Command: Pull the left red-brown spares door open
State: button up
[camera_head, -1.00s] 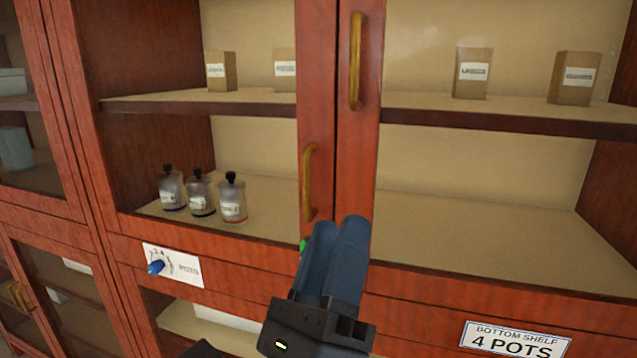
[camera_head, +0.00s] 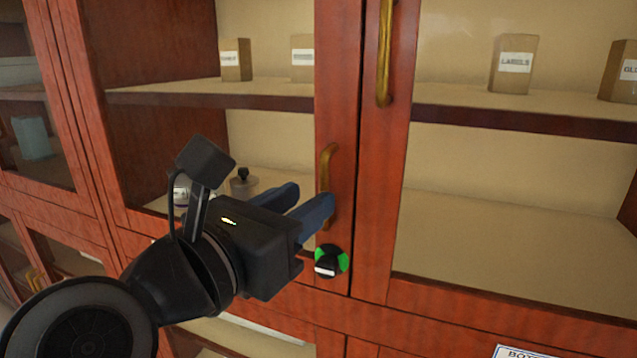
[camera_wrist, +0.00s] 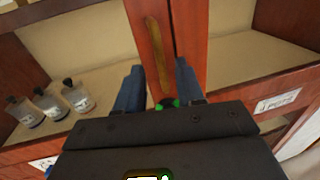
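The left red-brown door (camera_head: 338,110) of the cabinet looks shut, meeting the right door at the middle. Its upright brass handle (camera_head: 327,170) is on the door's right stile. My gripper (camera_head: 314,196) is open, its two blue fingers pointing at the handle's lower part. In the wrist view the fingers are spread, and the handle (camera_wrist: 157,55) lies between and beyond their tips. I cannot tell if they touch it. A black and green knob (camera_head: 330,262) sits just below the handle; its green edge also shows in the wrist view (camera_wrist: 168,103).
The right door has its own higher brass handle (camera_head: 385,55). Small bottles (camera_wrist: 46,104) stand behind the left door's glass, partly hidden by my arm in the head view. Labelled boxes (camera_head: 514,66) stand on the upper shelf. Another cabinet section (camera_head: 45,150) is at far left.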

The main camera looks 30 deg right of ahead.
aim_at(321, 190)
jog(key=shift+p+x, duration=0.4)
jog(key=shift+x, duration=1.45)
jog(key=shift+c, duration=0.5)
grip_shut()
